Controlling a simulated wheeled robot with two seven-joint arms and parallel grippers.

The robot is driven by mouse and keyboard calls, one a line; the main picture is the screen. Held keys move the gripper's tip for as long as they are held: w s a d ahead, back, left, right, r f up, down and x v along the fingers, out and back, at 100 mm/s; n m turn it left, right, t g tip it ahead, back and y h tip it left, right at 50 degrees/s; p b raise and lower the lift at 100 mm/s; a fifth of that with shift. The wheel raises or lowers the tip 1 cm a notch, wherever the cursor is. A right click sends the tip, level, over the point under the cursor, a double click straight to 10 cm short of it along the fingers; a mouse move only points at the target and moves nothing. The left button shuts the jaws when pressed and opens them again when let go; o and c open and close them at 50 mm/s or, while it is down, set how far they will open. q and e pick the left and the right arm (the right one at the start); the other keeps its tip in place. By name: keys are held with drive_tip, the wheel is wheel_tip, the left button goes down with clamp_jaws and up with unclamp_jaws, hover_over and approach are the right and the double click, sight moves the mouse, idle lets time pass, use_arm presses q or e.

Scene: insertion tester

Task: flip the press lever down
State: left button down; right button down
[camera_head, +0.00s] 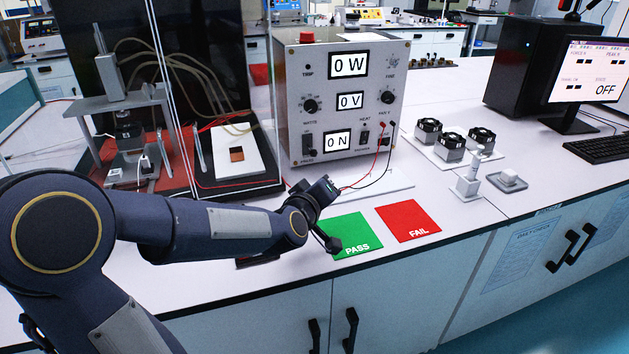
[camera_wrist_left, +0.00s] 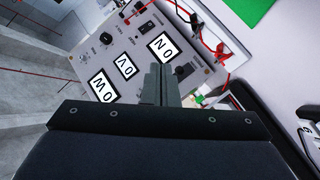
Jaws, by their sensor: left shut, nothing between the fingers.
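The press (camera_head: 126,125) stands on a red mat in the dark bay at the left of the head view. What looks like its lever (camera_head: 99,40) points up at its top, tilted slightly left. My left arm reaches across the front of the bench, and its gripper (camera_head: 328,240) is beside the green PASS mat, well to the right of the press and apart from it. In the left wrist view the two fingers (camera_wrist_left: 160,84) are together and empty, in front of the meter box. The press is not recognisable in that view. My right gripper is in neither view.
The meter box (camera_head: 345,105) stands behind my left gripper, with red and black leads (camera_head: 378,165) at its front. PASS (camera_head: 355,233) and FAIL (camera_head: 408,220) mats lie on the bench. A white board with a copper-coloured piece (camera_head: 237,154) lies right of the press. Fans (camera_head: 453,146) stand farther right.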

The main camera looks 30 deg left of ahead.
use_arm(q)
drive_tip(key=s+d+f+m+g+h, duration=0.2)
drive_tip(key=s+m+g, duration=0.1)
drive_tip(key=s, duration=0.6)
drive_tip(key=s+d+f+m+g+h, duration=0.2)
drive_tip(key=s+d+m+g, duration=0.1)
drive_tip(key=s, duration=0.7)
drive_tip(key=s+d+f+m+g+h, duration=0.1)
drive_tip(key=s+d+f+m+g, duration=0.2)
drive_tip(key=s, duration=0.7)
drive_tip(key=shift+d+m+h, duration=0.25)
drive_tip(key=shift+m+h, duration=0.15)
drive_tip(key=shift+s+a, duration=0.1)
